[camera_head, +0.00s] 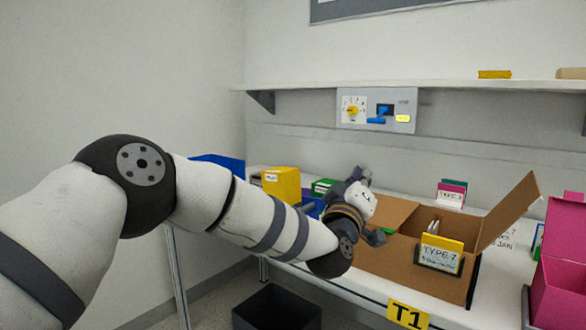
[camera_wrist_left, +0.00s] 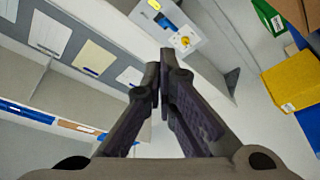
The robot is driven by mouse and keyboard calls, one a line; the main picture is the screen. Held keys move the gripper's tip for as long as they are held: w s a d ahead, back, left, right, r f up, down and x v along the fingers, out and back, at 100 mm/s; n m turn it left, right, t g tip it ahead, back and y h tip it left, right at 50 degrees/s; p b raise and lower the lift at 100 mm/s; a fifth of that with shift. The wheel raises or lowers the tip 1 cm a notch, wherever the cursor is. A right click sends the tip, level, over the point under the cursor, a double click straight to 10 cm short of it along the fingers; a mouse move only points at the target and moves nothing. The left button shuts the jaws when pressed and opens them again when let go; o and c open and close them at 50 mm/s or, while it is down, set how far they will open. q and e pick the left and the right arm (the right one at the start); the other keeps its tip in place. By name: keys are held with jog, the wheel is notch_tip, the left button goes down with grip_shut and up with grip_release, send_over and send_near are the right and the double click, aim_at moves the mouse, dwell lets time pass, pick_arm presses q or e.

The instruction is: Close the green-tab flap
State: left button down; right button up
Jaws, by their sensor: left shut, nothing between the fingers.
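An open cardboard box (camera_head: 395,258) stands on the table, right of my left gripper. One tall flap (camera_head: 510,208) is raised at its right, and another flap (camera_head: 388,212) sticks out at its far left. A card with a yellow top edge, marked TYPE 7 (camera_head: 440,255), shows at the box front. My left gripper (camera_head: 359,174) is shut and empty, beside the box's left side and apart from the raised flap. In the left wrist view its fingertips (camera_wrist_left: 160,58) meet. My right gripper is out of view.
A wall panel with a yellow dial (camera_head: 353,111) hangs below the shelf (camera_head: 430,85); the dial also shows in the left wrist view (camera_wrist_left: 184,41). A yellow box (camera_head: 283,183) and green binder (camera_head: 322,187) stand left. A pink box (camera_head: 560,280) stands right. A dark bin (camera_head: 277,308) is below.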

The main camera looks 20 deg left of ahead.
pick_arm(q)
jog(key=s+d+f+m+h+b, duration=0.1)
jog(key=s+d+f+m+h, duration=0.1)
jog(key=d+f+m+h, duration=0.3)
jog(key=shift+d+f+m+h, duration=0.25)
jog(key=shift+f+m, duration=2.1)
jog(key=shift+m, duration=1.25)
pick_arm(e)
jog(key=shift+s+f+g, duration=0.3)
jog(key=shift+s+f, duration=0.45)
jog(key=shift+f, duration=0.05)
